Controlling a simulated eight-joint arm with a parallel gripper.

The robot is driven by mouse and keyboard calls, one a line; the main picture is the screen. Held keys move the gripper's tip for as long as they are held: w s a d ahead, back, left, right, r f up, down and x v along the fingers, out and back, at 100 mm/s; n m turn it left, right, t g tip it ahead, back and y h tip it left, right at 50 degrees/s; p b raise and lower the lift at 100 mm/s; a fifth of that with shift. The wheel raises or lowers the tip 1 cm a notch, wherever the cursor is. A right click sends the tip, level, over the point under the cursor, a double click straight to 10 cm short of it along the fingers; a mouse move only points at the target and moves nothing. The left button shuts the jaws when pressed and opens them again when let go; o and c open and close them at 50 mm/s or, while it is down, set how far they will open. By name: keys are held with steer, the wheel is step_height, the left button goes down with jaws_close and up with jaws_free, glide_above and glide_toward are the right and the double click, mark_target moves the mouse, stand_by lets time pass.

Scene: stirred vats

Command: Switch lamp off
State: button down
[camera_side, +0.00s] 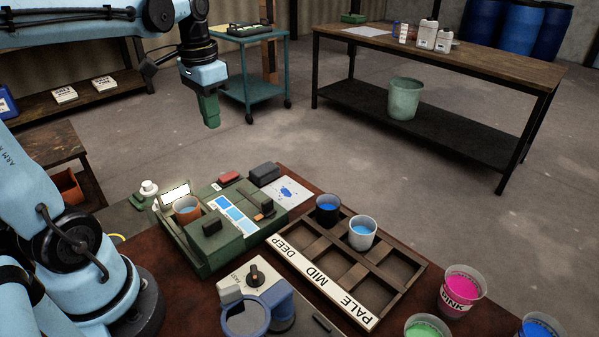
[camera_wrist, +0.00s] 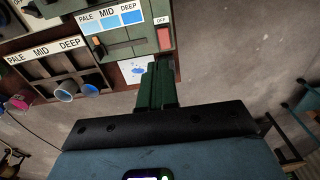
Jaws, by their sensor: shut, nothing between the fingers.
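A green instrument box (camera_side: 205,255) stands on the near table, with a bright white lamp panel (camera_side: 175,194) glowing at its back left. A strip of blue patches (camera_wrist: 113,20) marked PALE, MID, DEEP is on the box. My gripper (camera_side: 210,124) hangs above and beyond the box, its green fingers (camera_wrist: 156,66) shut and empty, clear of the switch.
A dark block (camera_side: 264,173) and a blue-stained sheet (camera_side: 304,194) lie beside the box. A wooden rack (camera_side: 397,295) marked DEEP, MID, PALE holds two cups of blue liquid. A pink cup (camera_side: 461,290) stands to its right. A blue ring stand (camera_side: 245,319) is in front.

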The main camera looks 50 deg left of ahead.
mark_target(221, 179)
steer(key=shift+s+a+r, duration=0.1)
steer(key=shift+a+r, duration=0.05)
steer(key=shift+a, duration=0.45)
step_height(221, 179, down, 14)
steer(key=shift+r, duration=0.15)
stand_by(0.6)
steer(key=shift+f, duration=0.2)
steer(key=shift+s+f, duration=0.1)
steer(key=shift+f, duration=0.05)
stand_by(0.4)
